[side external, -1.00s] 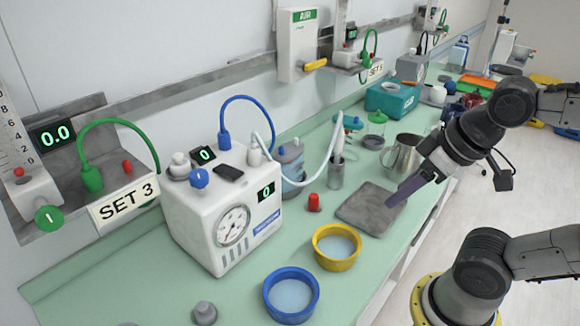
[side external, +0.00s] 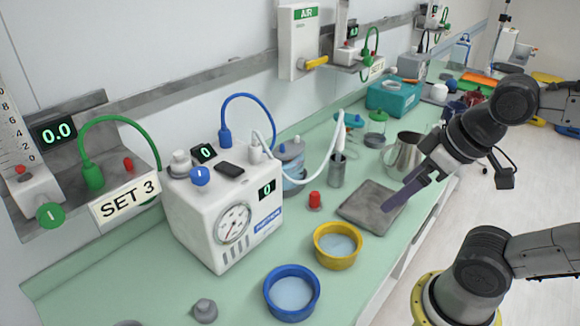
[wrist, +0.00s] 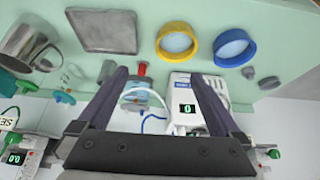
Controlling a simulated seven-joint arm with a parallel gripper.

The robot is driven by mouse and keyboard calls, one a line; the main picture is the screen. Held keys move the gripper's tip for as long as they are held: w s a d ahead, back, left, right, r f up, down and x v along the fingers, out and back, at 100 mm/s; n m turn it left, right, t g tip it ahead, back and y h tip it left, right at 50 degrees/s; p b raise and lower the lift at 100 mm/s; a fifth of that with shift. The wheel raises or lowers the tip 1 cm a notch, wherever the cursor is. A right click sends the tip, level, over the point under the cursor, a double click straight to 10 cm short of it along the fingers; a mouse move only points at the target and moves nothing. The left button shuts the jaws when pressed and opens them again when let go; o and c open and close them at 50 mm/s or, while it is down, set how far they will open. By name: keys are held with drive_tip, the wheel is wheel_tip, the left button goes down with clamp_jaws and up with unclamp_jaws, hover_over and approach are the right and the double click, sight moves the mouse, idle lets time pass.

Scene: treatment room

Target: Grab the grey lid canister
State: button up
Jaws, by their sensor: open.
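The grey lid canister (side external: 291,158) stands behind the white pump unit, near the wall. Its body is clear bluish and a tube runs close to it. The pump partly hides it in the side view. In the wrist view the canister (wrist: 138,97) shows between the two fingers, farther off, with tubing across it. My gripper (side external: 389,206) is open and empty. It hangs over the grey square plate, to the right of the canister and apart from it. Its two dark fingers (wrist: 158,74) reach into the wrist view.
The white pump unit (side external: 222,215) stands left of the canister. A red-capped item (side external: 315,200), a grey cup (side external: 337,171) and the grey plate (side external: 355,210) lie between canister and gripper. A yellow-rimmed bowl (side external: 322,256), a blue-rimmed bowl (side external: 291,314) and a metal jug (side external: 404,155) stand around.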

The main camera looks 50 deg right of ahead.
drive_tip(key=w+r+n, duration=0.6)
drive_tip(key=r+n, duration=0.2)
drive_tip(key=n, duration=0.2)
drive_tip(key=n+g, duration=0.5)
drive_tip(key=n, duration=0.4)
hover_over(289, 149)
wheel_tip(289, 149, down, 5)
drive_tip(key=shift+g, duration=0.3)
wheel_tip(289, 149, down, 11)
drive_tip(key=shift+r, duration=0.15)
drive_tip(key=shift+w+d+f, duration=0.1)
drive_tip(key=shift+d+f, duration=0.1)
drive_tip(key=shift+f, duration=1.45)
drive_tip(key=shift+w+d+f, duration=0.1)
drive_tip(key=shift+d+f, duration=0.05)
drive_tip(key=shift+f, duration=1.45)
drive_tip(key=shift+r, duration=0.1)
drive_tip(key=c, duration=1.5)
